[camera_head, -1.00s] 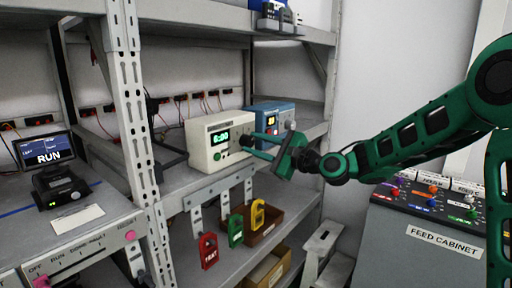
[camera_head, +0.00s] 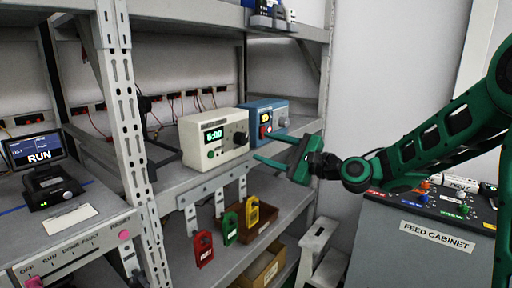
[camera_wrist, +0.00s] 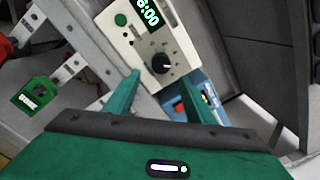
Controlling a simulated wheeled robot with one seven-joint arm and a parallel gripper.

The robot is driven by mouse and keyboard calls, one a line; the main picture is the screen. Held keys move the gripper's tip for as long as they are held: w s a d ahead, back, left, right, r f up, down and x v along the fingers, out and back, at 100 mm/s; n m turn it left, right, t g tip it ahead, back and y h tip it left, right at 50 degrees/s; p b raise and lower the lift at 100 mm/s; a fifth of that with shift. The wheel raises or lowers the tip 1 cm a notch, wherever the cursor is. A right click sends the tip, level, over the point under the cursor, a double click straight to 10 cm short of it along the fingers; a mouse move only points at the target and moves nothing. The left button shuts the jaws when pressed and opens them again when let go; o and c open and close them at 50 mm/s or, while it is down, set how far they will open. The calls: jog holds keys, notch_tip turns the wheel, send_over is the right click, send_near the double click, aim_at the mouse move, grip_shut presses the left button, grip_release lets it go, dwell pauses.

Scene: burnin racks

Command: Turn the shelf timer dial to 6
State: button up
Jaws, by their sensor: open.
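The shelf timer is a cream box (camera_head: 204,144) on the middle shelf, with a green display (camera_head: 215,134) reading 6:00. Its black dial (camera_head: 240,138) is on the right of its front face. In the wrist view the dial (camera_wrist: 161,62) lies ahead of and between my fingers, with a pale pointer mark and small scale marks around it. My gripper (camera_head: 262,148) is open and empty, to the right of the timer and apart from the dial. Its two green fingers also show in the wrist view (camera_wrist: 158,100).
Red, green and yellow tags (camera_head: 230,228) hang below the shelf edge. A rack upright (camera_head: 128,130) stands left of the timer. A feed cabinet (camera_head: 430,229) stands at right.

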jog(key=shift+v, duration=2)
jog(key=s+d+f+n+g+h, duration=0.35)
jog(key=s+d+f+h, duration=0.35)
jog(key=d, duration=0.4)
jog(key=s+d+f+n+g+h, duration=0.2)
jog(key=s+d+f+n+h, duration=0.25)
jog(key=s+d+f, duration=0.45)
jog(key=s+d+g, duration=0.2)
jog(key=s+d, duration=0.2)
jog(key=s, duration=0.3)
jog(key=s+d+f+n+g+h, duration=0.1)
jog(key=s+d+g, duration=0.1)
jog(key=s+d, duration=0.3)
jog(key=s+d+g+h, duration=0.1)
jog(key=s+d, duration=0.3)
jog(key=s, duration=0.7)
jog(key=shift+s+d+f+n+g, duration=0.25)
jog(key=shift+n+g, duration=0.15)
jog(key=shift+g, duration=0.25)
jog(key=shift+w+h, duration=0.1)
jog(key=shift+h, duration=0.15)
